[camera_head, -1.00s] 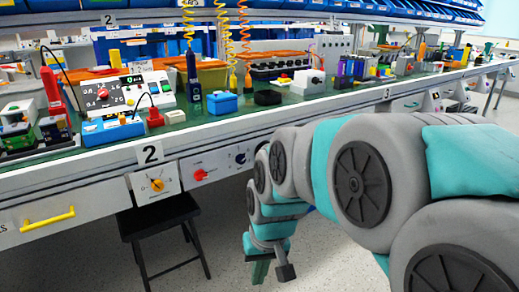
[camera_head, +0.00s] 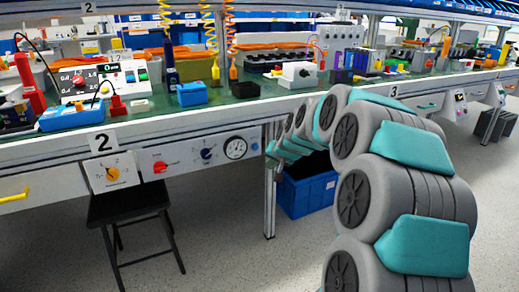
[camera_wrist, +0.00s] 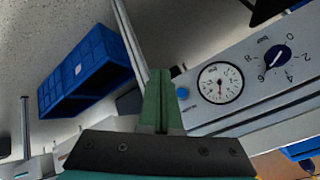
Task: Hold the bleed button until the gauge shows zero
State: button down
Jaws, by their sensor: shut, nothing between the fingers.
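The round white gauge (camera_wrist: 220,83) is on the grey front panel in the wrist view, and it also shows in the head view (camera_head: 235,148). Its needle is visible but its reading is too small to tell. A small blue button (camera_wrist: 183,93), which looks like the bleed button, is beside the gauge. It also shows in the head view (camera_head: 255,146), at the right of the gauge. My gripper (camera_wrist: 160,73) is shut and empty, its green fingertips apart from the button, to its left in the wrist view. In the head view the fingers cannot be made out.
A dark blue knob (camera_wrist: 278,57) with a numbered dial is beyond the gauge. A red knob (camera_head: 160,167) and an orange knob (camera_head: 112,174) are farther left. A blue crate (camera_head: 306,190) is under the bench behind a table leg. A black stool (camera_head: 128,203) stands at left.

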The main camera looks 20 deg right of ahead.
aim_at(255, 147)
jog(key=shift+w+d, duration=0.4)
jog(key=shift+d, duration=0.45)
jog(key=shift+w, duration=0.2)
jog(key=w+p, duration=0.2)
jog(key=w, duration=0.6)
jog(key=shift+w+a, duration=0.2)
jog(key=shift+w, duration=0.15)
dwell(1.4)
jog(key=shift+w, duration=0.3)
jog(key=shift+w+p, duration=0.4)
dwell(2.3)
jog(key=shift+s, duration=0.2)
dwell(0.8)
jog(key=shift+s, duration=0.65)
